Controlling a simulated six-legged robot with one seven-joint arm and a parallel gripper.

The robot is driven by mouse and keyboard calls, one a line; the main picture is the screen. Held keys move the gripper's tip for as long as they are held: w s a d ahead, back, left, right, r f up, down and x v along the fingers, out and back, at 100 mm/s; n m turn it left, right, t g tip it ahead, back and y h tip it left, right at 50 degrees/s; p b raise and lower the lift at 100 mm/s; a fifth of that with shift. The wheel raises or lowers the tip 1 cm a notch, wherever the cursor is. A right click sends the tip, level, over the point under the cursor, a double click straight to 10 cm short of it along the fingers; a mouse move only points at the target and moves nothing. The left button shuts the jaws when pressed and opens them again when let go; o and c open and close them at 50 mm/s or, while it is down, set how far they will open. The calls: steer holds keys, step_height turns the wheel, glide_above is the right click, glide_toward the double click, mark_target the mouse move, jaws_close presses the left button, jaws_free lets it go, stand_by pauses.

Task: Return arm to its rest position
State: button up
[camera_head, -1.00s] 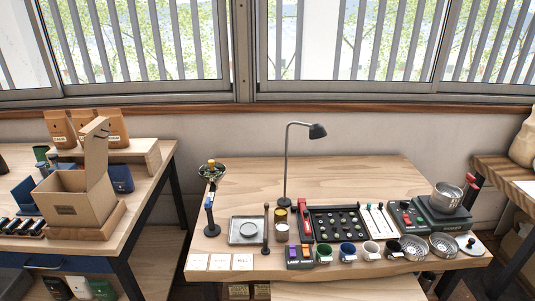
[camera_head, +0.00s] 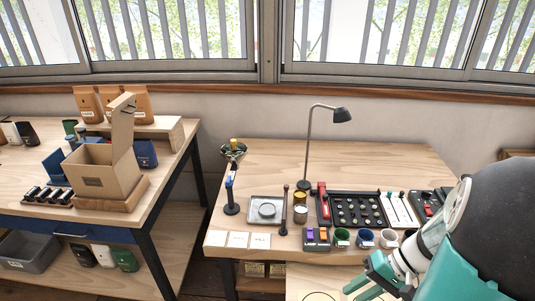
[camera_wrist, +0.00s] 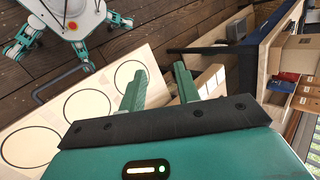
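My arm and gripper (camera_head: 366,277) are at the lower right of the head view, in front of the workbench (camera_head: 400,155). Teal-green fingers point left there. In the wrist view my gripper (camera_wrist: 160,76) shows two green fingers with a clear gap between them. It is open, and nothing is held between the fingers. Beyond the fingers in the wrist view is a pale wooden board (camera_wrist: 38,115) with several black-outlined circles. My arm hides the right part of the workbench in the head view.
A desk lamp (camera_head: 340,115), a black bean tray (camera_head: 355,225), a square metal tray (camera_head: 266,209) and several cups stand on the workbench. The left table (camera_head: 20,185) holds an open cardboard box (camera_head: 98,172). Dark plank floor (camera_wrist: 150,45) shows in the wrist view.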

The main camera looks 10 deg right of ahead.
steer(key=a+r+n+t+h, duration=0.4)
steer(key=a+r+h, duration=0.4)
steer(key=a+r, duration=0.6)
step_height(320, 180, up, 3)
steer(key=shift+w+r+n, duration=0.2)
steer(key=shift+w+n, duration=0.1)
steer(key=shift+w, duration=0.05)
steer(key=shift+d, duration=0.15)
